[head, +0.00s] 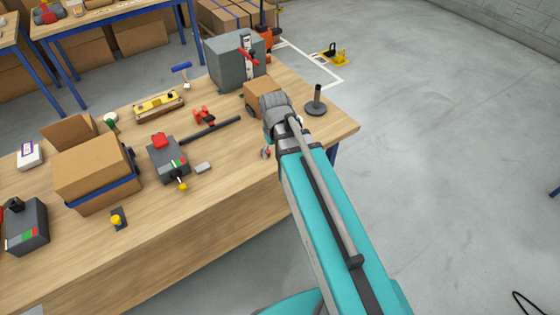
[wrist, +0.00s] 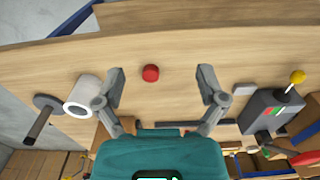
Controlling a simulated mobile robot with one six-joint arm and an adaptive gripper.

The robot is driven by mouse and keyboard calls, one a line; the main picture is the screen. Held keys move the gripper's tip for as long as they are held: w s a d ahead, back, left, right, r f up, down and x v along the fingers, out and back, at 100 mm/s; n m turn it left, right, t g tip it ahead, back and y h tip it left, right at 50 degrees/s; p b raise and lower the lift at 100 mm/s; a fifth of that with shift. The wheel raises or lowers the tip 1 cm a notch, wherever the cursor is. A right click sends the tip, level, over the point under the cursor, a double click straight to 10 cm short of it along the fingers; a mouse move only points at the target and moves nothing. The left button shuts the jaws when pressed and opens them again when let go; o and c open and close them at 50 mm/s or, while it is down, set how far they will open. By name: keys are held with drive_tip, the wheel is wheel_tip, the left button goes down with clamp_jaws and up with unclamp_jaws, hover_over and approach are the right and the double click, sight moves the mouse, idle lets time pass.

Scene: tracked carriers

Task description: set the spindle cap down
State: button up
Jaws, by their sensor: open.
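A small round red cap (wrist: 151,73), which I take to be the spindle cap, rests on the wooden table in the wrist view. My gripper (wrist: 161,72) is open, with one finger on each side of the cap and clear gaps to both. A bit of red (head: 266,154) shows beside my arm's end in the head view. My arm hides most of the gripper there. A dark spindle (head: 316,97) on a round base stands at the table's right end; it also shows in the wrist view (wrist: 40,122).
A grey control box (head: 168,158) with a red top and a yellow knob stands left of my arm. A small grey block (head: 203,168) lies by it. A cardboard box (head: 262,92) and a grey cabinet (head: 236,62) stand behind. The table's front edge is close.

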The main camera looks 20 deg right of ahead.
drive_tip(key=s+m, duration=0.3)
drive_tip(key=s, duration=0.1)
drive_tip(key=shift+s+d, duration=0.1)
drive_tip(key=shift+s, duration=0.3)
